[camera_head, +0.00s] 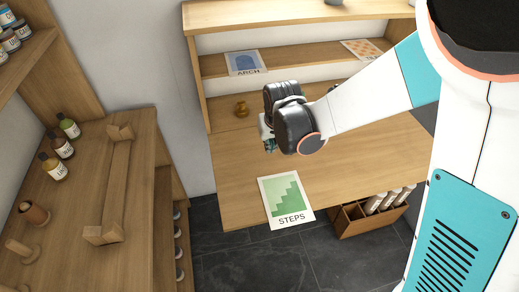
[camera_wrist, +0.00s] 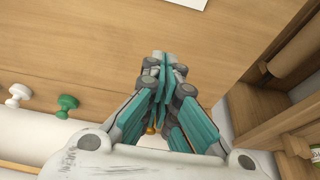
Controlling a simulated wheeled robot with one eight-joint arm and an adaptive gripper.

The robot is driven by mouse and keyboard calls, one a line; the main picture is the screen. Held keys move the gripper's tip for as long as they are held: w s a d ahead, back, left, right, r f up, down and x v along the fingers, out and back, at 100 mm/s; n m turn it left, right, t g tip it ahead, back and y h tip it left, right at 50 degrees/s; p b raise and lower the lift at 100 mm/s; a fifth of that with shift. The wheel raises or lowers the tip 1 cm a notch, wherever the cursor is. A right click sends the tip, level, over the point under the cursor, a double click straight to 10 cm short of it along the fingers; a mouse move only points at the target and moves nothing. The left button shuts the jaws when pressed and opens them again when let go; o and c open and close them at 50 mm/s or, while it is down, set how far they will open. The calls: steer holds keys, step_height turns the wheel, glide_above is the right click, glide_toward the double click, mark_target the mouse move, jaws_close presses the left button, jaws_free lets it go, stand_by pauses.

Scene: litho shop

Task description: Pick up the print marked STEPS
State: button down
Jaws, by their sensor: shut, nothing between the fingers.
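The print marked STEPS (camera_head: 282,188) lies flat on the wooden desk near its front edge in the head view. It is white with green stair shapes, and its label faces the front. My gripper (camera_head: 270,148) is above the desk, behind the print and apart from it. In the wrist view my gripper (camera_wrist: 163,65) has its teal fingers closed together with nothing between them. The edge of a white sheet (camera_wrist: 185,3) shows at the top of the wrist view; its marking is out of frame.
A print marked ARCH (camera_head: 245,63) and an orange-patterned print (camera_head: 362,49) rest on the shelf behind. A small brass object (camera_head: 241,109) stands at the desk's back left. A wooden crate with rolls (camera_head: 352,219) is on the floor. Bottles (camera_head: 54,166) stand on the left bench.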

mark_target(267, 172)
steer(key=b+x, duration=0.1)
steer(key=x, duration=0.2)
steer(key=b+x, duration=0.1)
steer(key=x, duration=0.3)
steer(key=a+b+x, duration=0.1)
steer(key=b+x, duration=0.1)
steer(key=x, duration=0.2)
steer(key=shift+s, duration=0.15)
steer(key=s, duration=0.1)
steer(key=s+d, duration=0.1)
steer(key=s, duration=0.1)
steer(key=shift+r+b, duration=0.15)
steer(key=shift+b, duration=0.25)
steer(key=shift+s+d, duration=0.1)
steer(key=shift+s, duration=0.4)
steer(key=shift+s, duration=0.1)
steer(key=shift+s+d, duration=0.25)
steer(key=shift+s, duration=0.5)
